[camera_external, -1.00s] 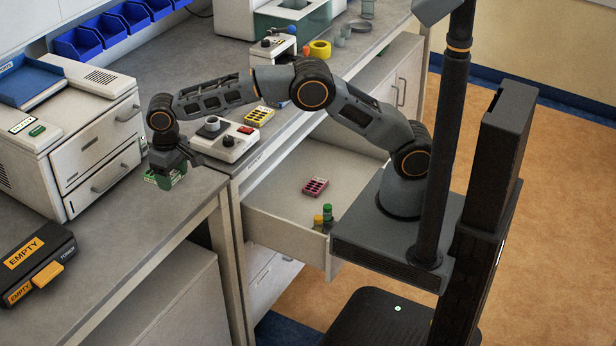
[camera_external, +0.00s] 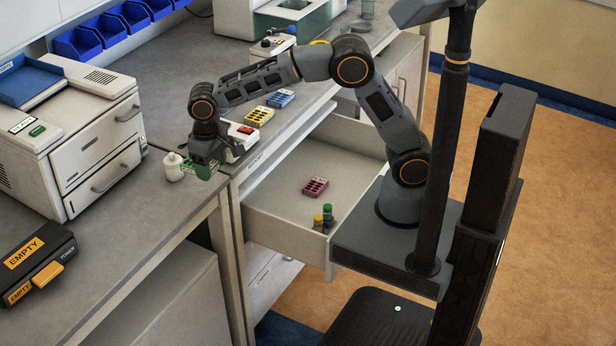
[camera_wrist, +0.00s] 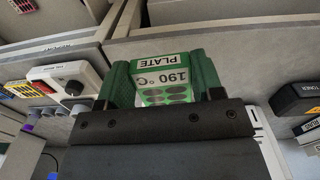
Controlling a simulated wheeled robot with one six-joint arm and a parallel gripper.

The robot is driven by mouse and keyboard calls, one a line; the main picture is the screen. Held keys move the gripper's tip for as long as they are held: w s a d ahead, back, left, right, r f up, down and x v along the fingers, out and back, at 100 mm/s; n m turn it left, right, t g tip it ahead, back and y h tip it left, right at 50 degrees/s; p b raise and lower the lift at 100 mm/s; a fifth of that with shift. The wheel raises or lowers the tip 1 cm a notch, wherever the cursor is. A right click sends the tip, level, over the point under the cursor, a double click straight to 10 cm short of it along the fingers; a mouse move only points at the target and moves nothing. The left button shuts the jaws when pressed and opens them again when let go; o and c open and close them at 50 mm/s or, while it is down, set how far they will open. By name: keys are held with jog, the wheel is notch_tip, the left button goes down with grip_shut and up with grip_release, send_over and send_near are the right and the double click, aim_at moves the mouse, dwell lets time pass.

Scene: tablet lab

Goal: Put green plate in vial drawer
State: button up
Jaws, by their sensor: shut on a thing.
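My gripper (camera_external: 207,160) is shut on the green plate (camera_external: 202,169), above the bench near its front edge. In the wrist view the green plate (camera_wrist: 162,76) sits between the jaws, with a label reading "PLATE" and "190 °C". The open drawer (camera_external: 275,208) juts out below the bench, to the right of the gripper.
A small white pot (camera_external: 173,167) stands left of the gripper. A white device with a red switch (camera_external: 244,137) is just behind it. Yellow (camera_external: 259,116) and blue (camera_external: 281,98) plates lie on the bench. The drawer's left part is clear.

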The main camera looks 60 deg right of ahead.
jog(key=s+d+f+p, duration=0.1)
jog(key=d+f, duration=0.4)
jog(key=d, duration=0.1)
jog(key=n+b, duration=1.7)
jog(key=b, duration=1)
send_over(349, 194)
notch_tip(349, 194, down, 28)
jog(key=shift+w+f+b, duration=0.1)
jog(key=shift+f+b, duration=1.2)
jog(key=shift+f, duration=3.15)
